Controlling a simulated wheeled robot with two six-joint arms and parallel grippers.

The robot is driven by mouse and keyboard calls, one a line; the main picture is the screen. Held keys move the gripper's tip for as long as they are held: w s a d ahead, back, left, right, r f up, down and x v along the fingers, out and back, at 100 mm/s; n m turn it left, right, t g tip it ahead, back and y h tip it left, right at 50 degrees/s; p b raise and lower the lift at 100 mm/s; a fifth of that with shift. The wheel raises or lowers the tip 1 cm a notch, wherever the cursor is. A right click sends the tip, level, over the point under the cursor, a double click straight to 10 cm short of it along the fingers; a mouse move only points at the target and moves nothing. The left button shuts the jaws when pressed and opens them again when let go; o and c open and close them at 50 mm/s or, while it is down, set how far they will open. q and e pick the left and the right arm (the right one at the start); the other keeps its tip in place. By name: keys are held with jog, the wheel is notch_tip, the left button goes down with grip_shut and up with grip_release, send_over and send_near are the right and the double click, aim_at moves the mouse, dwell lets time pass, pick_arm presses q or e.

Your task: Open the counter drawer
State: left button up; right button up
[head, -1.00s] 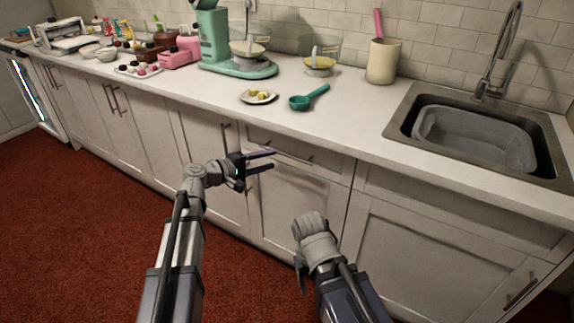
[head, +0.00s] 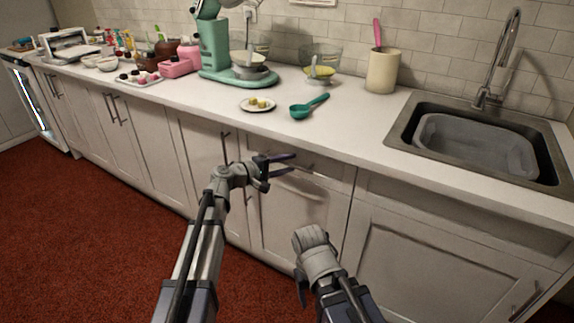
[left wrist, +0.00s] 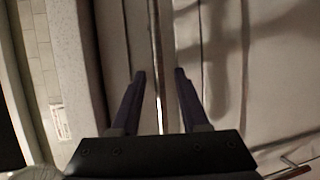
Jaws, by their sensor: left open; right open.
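The counter drawer (head: 338,181) is the shallow pale front under the worktop, left of the sink, and looks flush with the cabinet. Its metal bar handle (head: 306,166) lies at my left gripper (head: 288,164). In the left wrist view the bar handle (left wrist: 157,60) runs between the two open fingers (left wrist: 160,74), with a gap on each side. The fingers do not look closed on it. My right gripper (head: 303,286) is low in front of the cabinets, away from the drawer; its fingers are mostly hidden by its wrist.
The worktop holds a plate (head: 257,104), a teal scoop (head: 309,106), a mixer (head: 214,50) and a utensil crock (head: 383,70). A sink (head: 475,140) is at the right. A cabinet door (head: 295,215) is below the drawer. Red floor (head: 90,230) is clear at left.

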pick_arm(q)
grip_shut()
dwell(1.4)
